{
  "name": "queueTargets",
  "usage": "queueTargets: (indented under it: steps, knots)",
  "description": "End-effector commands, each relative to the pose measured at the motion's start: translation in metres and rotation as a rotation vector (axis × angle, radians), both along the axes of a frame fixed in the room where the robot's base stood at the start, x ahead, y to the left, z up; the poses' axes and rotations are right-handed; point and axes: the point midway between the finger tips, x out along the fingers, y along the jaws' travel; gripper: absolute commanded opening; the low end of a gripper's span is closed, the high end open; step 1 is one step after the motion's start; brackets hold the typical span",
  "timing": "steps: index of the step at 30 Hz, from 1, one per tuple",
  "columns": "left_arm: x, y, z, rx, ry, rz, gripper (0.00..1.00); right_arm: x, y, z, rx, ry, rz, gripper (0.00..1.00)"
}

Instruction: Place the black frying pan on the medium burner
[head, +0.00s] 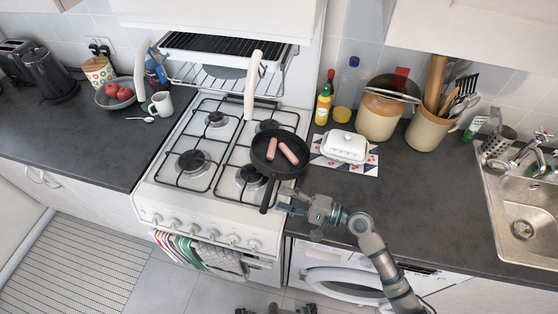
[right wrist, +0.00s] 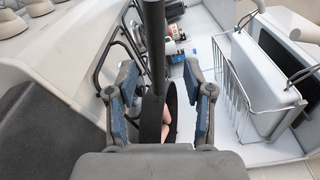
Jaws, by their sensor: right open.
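The black frying pan (head: 271,167) sits on the right side of the white gas stove, between the back right burner (head: 268,126) and the front right burner (head: 249,177), partly covering both. Two sausages (head: 288,152) lie in it. Its handle (head: 268,195) points to the stove's front. My right gripper (head: 284,201) is open at the right of the handle. In the right wrist view the handle (right wrist: 153,45) passes between the spread blue-padded fingers (right wrist: 160,85), with no clear contact. The left burners (head: 192,162) are bare. My left gripper is not in view.
A white butter dish (head: 345,146) on a patterned mat stands close to the pan's right. Bottles (head: 323,103) and utensil pots (head: 428,128) stand behind. A raised grill rack (head: 220,50) is above the stove's back. The right counter's front (head: 420,205) is clear.

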Motion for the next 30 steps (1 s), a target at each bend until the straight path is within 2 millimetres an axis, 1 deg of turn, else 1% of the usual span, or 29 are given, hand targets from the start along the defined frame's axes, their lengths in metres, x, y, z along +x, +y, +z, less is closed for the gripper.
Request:
queueTargets:
  steps: [2,6,9,13,18,19,20,21,23,24,25,30]
  knots:
    - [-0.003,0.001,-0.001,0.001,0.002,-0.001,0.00,0.003,0.008,0.000,0.003,0.001,0.000,0.52]
    - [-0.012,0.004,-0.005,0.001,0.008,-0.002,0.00,0.010,0.031,-0.003,0.002,0.000,0.001,0.52]
    - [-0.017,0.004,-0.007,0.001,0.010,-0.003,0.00,0.016,0.042,-0.005,0.001,0.001,-0.001,0.52]
    - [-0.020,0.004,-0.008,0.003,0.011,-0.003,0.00,0.019,0.048,-0.006,0.000,0.001,-0.001,0.52]
    - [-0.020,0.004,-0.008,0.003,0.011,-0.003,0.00,0.018,0.047,-0.006,0.000,0.001,-0.001,0.52]
    - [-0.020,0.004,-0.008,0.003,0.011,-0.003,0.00,0.018,0.047,-0.006,0.000,0.001,-0.001,0.49]
    - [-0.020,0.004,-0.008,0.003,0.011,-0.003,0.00,0.018,0.046,-0.006,0.000,0.001,-0.001,0.42]
    - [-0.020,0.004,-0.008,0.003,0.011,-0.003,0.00,0.018,0.046,-0.006,0.000,0.001,-0.001,0.32]
    - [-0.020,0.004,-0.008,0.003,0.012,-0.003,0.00,0.019,0.047,-0.006,0.000,0.001,-0.001,0.17]
    - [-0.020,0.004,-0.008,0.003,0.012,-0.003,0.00,0.019,0.047,-0.006,0.000,0.001,-0.001,0.07]
    - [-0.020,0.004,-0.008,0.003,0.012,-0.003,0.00,0.019,0.047,-0.006,0.000,0.001,-0.001,0.00]
    - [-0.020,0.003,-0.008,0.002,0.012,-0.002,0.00,0.019,0.047,-0.007,-0.001,0.001,-0.002,0.00]
